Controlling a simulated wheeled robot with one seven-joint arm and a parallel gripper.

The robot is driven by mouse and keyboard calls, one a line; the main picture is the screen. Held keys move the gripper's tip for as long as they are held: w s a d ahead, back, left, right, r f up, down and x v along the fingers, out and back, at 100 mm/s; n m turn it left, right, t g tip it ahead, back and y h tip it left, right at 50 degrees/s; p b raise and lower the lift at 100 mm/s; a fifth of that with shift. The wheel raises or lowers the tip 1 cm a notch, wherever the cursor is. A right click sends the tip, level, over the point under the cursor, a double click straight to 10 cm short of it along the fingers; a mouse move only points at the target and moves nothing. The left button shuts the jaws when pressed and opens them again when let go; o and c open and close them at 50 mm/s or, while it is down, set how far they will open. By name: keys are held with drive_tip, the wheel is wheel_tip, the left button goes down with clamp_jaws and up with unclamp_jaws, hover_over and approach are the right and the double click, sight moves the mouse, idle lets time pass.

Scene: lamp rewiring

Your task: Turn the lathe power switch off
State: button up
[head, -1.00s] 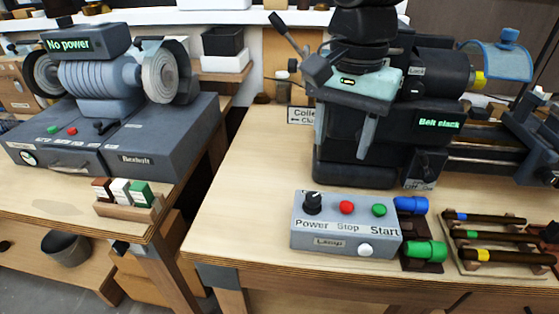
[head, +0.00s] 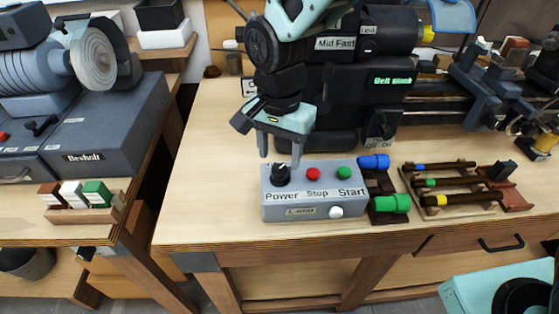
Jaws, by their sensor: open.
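The lathe's grey control box (head: 318,204) sits at the front of the wooden bench. Its black power knob (head: 280,177) is at the left of the top, above the word "Power". A red Stop button (head: 313,174) and a green Start button (head: 344,173) are to its right. My gripper (head: 280,160) points down with its two fingers apart, empty, right above and behind the knob. Whether a fingertip touches the knob I cannot tell. The lathe (head: 345,90) stands behind, partly hidden by my arm. Its green display is lit.
Blue (head: 374,162) and green (head: 390,204) plugs sit right of the box. A rack of dark-handled tools (head: 455,183) is further right. A grinder (head: 60,75) stands on the left bench behind a small block holder (head: 85,205). The bench left of the box is clear.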

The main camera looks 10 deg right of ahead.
sight(280, 169)
drive_tip(key=shift+f, duration=1.8)
drive_tip(key=c, duration=1)
